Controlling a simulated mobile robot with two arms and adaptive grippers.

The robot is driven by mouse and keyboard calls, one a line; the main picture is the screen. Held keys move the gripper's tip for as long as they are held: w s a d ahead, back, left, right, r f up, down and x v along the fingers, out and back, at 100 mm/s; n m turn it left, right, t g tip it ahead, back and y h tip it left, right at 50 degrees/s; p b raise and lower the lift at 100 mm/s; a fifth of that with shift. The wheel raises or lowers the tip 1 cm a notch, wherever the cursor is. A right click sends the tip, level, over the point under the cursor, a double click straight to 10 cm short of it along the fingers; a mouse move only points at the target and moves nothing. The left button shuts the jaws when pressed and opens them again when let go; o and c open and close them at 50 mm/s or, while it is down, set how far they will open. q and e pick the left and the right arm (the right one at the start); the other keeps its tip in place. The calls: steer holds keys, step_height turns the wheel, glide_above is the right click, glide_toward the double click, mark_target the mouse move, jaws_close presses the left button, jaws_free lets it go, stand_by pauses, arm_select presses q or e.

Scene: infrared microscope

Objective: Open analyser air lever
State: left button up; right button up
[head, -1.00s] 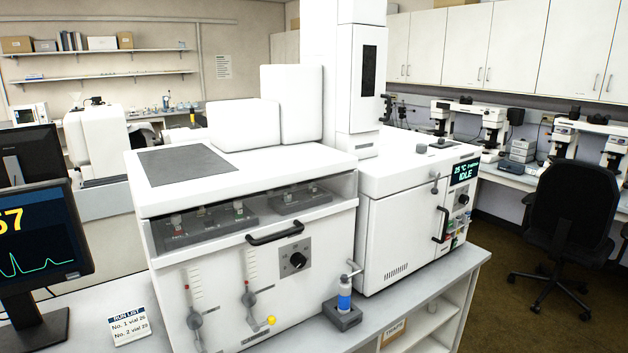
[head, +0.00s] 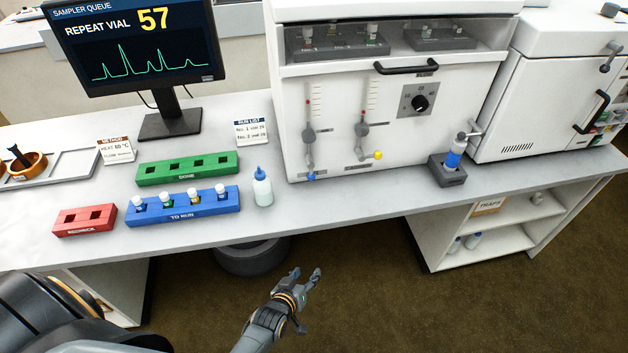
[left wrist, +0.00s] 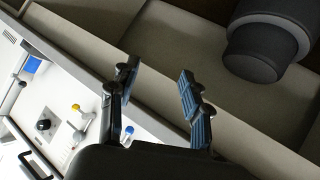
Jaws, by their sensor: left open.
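The white analyser (head: 455,100) stands on the bench at the back right. Its front has two flow gauges with grey levers below them. The left lever (head: 309,162) hangs down to a blue tip (head: 311,177); the right lever (head: 367,143) slants right to a yellow tip (head: 378,155). Their small labels are too small to read. My left gripper (head: 306,274) is open and empty, in front of the bench and below the levers, apart from them.
A squeeze bottle (head: 262,187) and the blue vial rack (head: 183,206) stand near the bench's front edge. A blue-bodied bottle in a grey stand (head: 447,172) is right of the levers. A dark round object (head: 252,258) is under the bench. The floor ahead is clear.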

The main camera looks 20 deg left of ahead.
mark_target(313, 179)
arm_select(q)
steer(key=w+a+r+n+t+y, duration=0.1)
steer(key=w+a+r+n+t, duration=0.1)
steer(key=w+r, duration=0.35)
steer(key=w+a+r+n+t+y, duration=0.1)
steer(key=w+a+r+t, duration=0.1)
steer(key=r, duration=0.7)
steer(key=w+a+n+b, duration=0.1)
steer(key=w+b, duration=0.1)
steer(key=w, duration=0.2)
steer(key=w+a+t+y+b, duration=0.1)
steer(key=w+b, duration=0.2)
steer(key=w, duration=0.1)
steer(key=w+n+t+b, duration=0.1)
steer(key=w+b, duration=0.1)
steer(key=w, duration=0.3)
steer(key=shift+a+f+n+b, duration=0.1)
steer(key=shift+a+n+b, duration=0.2)
steer(key=shift+a+b, duration=0.1)
steer(key=shift+w+a+b, duration=0.15)
steer(key=shift+w+b, duration=0.15)
steer(key=shift+w, duration=0.5)
steer(key=shift+r, duration=0.2)
steer(key=shift+c, duration=0.2)
